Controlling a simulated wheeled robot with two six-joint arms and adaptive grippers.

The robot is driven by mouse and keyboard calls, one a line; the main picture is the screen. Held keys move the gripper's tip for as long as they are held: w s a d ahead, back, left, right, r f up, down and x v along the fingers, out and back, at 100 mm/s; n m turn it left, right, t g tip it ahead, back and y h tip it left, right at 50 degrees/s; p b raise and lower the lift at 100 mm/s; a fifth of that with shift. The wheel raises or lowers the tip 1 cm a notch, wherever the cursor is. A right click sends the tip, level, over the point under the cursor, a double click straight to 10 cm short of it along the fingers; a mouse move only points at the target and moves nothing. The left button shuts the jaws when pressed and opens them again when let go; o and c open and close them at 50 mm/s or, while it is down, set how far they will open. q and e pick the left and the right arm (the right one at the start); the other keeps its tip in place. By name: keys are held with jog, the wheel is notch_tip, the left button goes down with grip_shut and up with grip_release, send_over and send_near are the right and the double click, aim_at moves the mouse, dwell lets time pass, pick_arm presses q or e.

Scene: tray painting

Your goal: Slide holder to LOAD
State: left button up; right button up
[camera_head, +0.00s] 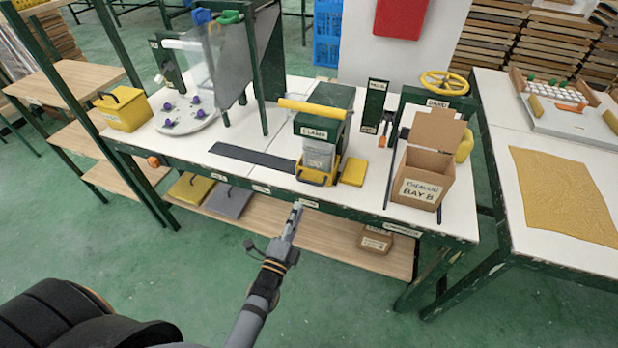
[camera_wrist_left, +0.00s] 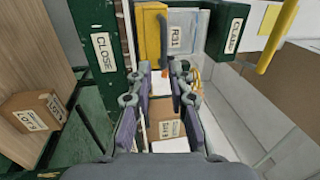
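The yellow holder (camera_head: 314,179) sits under the clamp (camera_head: 321,122) at the right end of the black track (camera_head: 252,158). A grey labelled block (camera_head: 319,155) is in it, and a dark handle is on its front. The left wrist view shows the holder's yellow front (camera_wrist_left: 150,32) and the block's R31 label (camera_wrist_left: 178,37). My left gripper (camera_head: 298,208) is in front of the table edge, just below the holder. In the wrist view its fingers (camera_wrist_left: 161,72) are apart, with the handle just beyond the tips; contact is unclear. My right gripper is not in view. No LOAD label is readable.
A yellow block (camera_head: 353,171) lies right of the holder. A cardboard box (camera_head: 423,180) marked BAY B stands farther right. A round plate (camera_head: 184,116) with purple items is at left. The track left of the holder is clear. The table edge bears a CLOSE label (camera_wrist_left: 104,52).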

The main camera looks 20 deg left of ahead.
aim_at(309, 181)
pick_arm(q)
jog(key=w, duration=0.3)
jog(key=w+r, duration=0.1)
jog(key=w, duration=0.2)
jog(key=w+r, duration=0.1)
jog(key=w, duration=0.3)
jog(key=shift+w+d+r+p, duration=0.1)
jog(key=shift+d+r+p, duration=0.1)
jog(key=shift+p, duration=0.15)
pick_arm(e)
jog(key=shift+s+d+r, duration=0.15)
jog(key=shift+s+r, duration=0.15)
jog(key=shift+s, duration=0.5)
pick_arm(q)
grip_shut()
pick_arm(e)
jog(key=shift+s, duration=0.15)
pick_arm(q)
jog(key=shift+f, duration=0.1)
